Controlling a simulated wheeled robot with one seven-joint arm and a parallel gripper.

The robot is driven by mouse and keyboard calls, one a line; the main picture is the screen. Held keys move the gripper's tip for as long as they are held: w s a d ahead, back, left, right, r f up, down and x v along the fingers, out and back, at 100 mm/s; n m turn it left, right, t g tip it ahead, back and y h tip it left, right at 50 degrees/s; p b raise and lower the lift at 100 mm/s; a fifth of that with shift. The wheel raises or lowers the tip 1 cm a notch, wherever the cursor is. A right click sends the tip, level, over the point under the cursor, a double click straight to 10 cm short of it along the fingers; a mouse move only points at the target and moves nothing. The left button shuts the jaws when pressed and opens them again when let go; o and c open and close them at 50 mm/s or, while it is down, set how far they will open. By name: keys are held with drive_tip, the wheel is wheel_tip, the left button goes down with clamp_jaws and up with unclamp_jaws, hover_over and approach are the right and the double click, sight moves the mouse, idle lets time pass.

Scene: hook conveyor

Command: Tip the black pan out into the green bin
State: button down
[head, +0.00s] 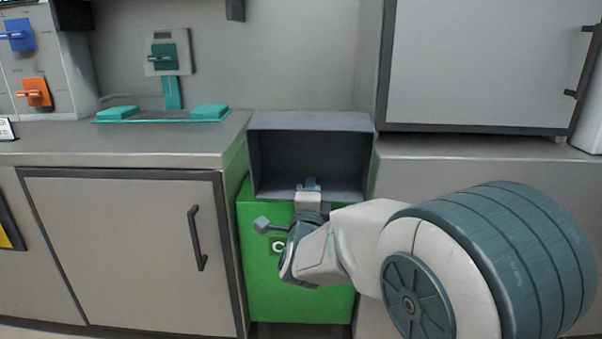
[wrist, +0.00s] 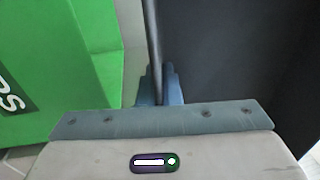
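The black pan (head: 310,160) is a dark, box-shaped tray with a grey rim, at the top of the green bin in the head view. Its open side faces me, and its dark inside looks empty. The green bin (head: 300,290) stands below it in the gap between the counters; its top opening is mostly hidden. My gripper (head: 309,187) is at the pan's near lower edge. In the wrist view my fingers (wrist: 160,87) sit on either side of a thin pan wall, with the pan's dark face (wrist: 230,50) to the right and the green bin (wrist: 60,70) to the left.
A counter (head: 130,150) over a cabinet with a dark handle (head: 197,238) stands to the left. A teal scale-like device (head: 165,95) sits on it. A counter (head: 480,150) and a grey wall cabinet (head: 480,60) are at the right.

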drive_tip(key=s+d+f+m+h, duration=0.1)
drive_tip(key=s+d+f+h, duration=0.1)
drive_tip(key=d+f, duration=0.4)
drive_tip(key=s+d+f+m+h, duration=0.1)
drive_tip(key=d+f, duration=0.5)
drive_tip(key=f, duration=1.1)
drive_tip(key=shift+s+d+m+g+h, duration=0.15)
drive_tip(key=shift+s+m+g+h, duration=0.2)
drive_tip(key=shift+h, duration=0.35)
